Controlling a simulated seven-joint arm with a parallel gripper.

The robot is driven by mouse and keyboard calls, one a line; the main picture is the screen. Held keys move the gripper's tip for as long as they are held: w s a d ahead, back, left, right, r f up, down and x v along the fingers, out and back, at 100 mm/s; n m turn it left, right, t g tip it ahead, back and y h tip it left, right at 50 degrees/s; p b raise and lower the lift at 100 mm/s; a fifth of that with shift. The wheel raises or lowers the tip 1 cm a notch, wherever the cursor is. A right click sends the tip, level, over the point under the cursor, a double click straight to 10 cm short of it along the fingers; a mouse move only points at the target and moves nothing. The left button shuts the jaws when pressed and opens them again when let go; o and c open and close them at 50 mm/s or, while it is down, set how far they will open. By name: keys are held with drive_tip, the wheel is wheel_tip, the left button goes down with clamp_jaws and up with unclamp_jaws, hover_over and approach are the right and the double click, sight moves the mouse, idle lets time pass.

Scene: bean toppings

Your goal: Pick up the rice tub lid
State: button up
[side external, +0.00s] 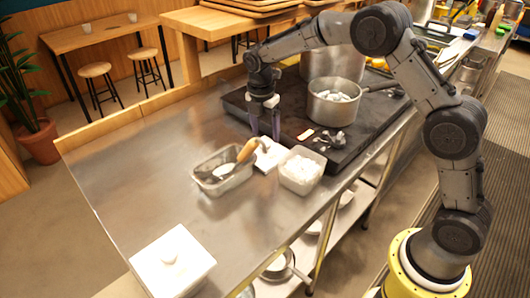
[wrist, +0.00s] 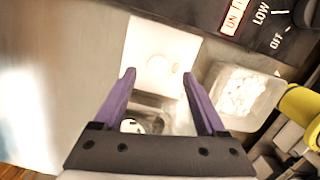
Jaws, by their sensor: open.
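The rice tub lid appears to be a flat white square with a small round knob (wrist: 157,50); in the side view it lies on the steel counter (side external: 268,157), partly hidden by my gripper and a wooden handle. The open tub of white, rice-like contents (side external: 301,171) stands to its right; it also shows in the wrist view (wrist: 242,96). My gripper (side external: 264,136) points down above the lid, open and empty. In the wrist view its purple fingertips (wrist: 158,75) flank the lid's knob side; contact cannot be told.
A metal pan (side external: 208,182) with a wooden-handled utensil sits left of the lid. A dark stove (side external: 345,145) with a steel pot (side external: 335,105) lies behind right. A white lidded box (side external: 172,265) stands at the front left. The counter's left part is clear.

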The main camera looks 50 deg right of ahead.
sight(265, 143)
drive_tip(key=shift+w+d+f, duration=0.1)
drive_tip(key=shift+f, duration=1.3)
drive_tip(key=shift+w+d+f, duration=0.1)
drive_tip(key=shift+f, duration=1.25)
clamp_jaws()
